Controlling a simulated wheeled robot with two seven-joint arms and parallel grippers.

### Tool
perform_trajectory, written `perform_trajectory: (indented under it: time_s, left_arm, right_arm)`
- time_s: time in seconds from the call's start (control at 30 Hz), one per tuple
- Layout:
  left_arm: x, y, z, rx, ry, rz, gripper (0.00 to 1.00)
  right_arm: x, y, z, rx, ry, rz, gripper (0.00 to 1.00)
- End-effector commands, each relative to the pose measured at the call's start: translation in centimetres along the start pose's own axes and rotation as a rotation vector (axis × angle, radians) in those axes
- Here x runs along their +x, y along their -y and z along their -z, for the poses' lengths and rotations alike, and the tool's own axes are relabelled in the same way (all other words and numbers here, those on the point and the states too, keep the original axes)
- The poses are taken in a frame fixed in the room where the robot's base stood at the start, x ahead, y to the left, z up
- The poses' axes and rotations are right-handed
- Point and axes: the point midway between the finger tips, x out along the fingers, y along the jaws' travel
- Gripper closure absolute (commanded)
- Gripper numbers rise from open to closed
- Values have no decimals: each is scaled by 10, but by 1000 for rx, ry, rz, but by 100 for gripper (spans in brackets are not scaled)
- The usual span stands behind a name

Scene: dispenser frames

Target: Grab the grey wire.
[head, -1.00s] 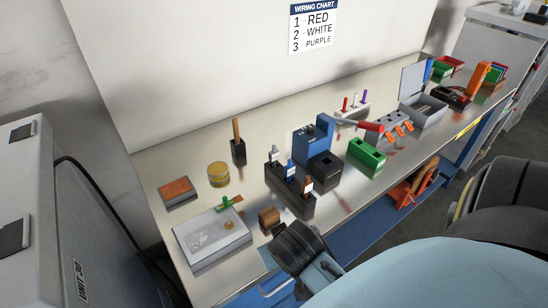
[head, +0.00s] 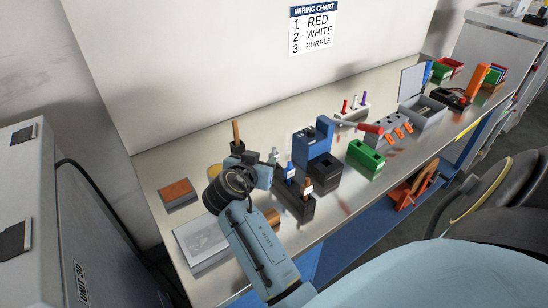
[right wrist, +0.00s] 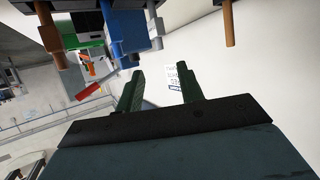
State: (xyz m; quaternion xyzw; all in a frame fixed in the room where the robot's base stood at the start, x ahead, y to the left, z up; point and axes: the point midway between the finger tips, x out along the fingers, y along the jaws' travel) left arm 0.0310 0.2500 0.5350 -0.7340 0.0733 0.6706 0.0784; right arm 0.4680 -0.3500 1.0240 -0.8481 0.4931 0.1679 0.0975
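The grey wire (head: 273,155) stands upright at the far-left end of a black holder (head: 296,206), in line with a blue wire (head: 290,172) and a brown wire (head: 307,187). My right gripper (head: 272,172) is beside the grey wire's end of the holder, and its fingertips are hard to make out in the head view. In the right wrist view, its two dark green fingers (right wrist: 161,90) are apart with nothing between them. The grey wire (right wrist: 155,25) shows there above the fingers, not between them. My left gripper is not in view.
A wooden-handled tool (head: 236,132) stands upright in a black block behind my right wrist. A blue device (head: 318,138) and a green block (head: 365,158) are right of the holder. A grey tray (head: 196,240) is partly hidden by my arm.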

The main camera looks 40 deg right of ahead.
Motion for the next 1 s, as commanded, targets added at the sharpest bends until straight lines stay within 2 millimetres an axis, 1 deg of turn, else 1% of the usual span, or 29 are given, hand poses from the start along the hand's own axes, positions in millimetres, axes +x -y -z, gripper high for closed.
perform_trajectory:
  time_s: [0.03, 0.1, 0.2, 0.37, 0.6, 0.7, 0.8, 1.0]
  left_arm:
    - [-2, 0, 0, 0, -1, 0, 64]
    - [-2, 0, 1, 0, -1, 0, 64]
    - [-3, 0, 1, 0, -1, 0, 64]
    - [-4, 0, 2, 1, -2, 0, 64]
    - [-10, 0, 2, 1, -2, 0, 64]
    - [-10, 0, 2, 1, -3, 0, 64]
    - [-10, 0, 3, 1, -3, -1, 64]
    - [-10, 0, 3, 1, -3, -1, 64]
  right_arm:
    - [10, 0, 2, -1, -2, -1, 62]
    - [22, 0, 1, -2, -2, -1, 62]
    - [33, 0, 0, -1, 0, 0, 62]
    - [42, 0, 0, 0, 1, 1, 62]
    - [76, 0, -1, -2, 0, 0, 62]
    - [86, 0, -2, -1, 1, 1, 62]
    - [90, 0, -2, -1, 2, 1, 62]
    - [90, 0, -3, 0, 2, 2, 62]
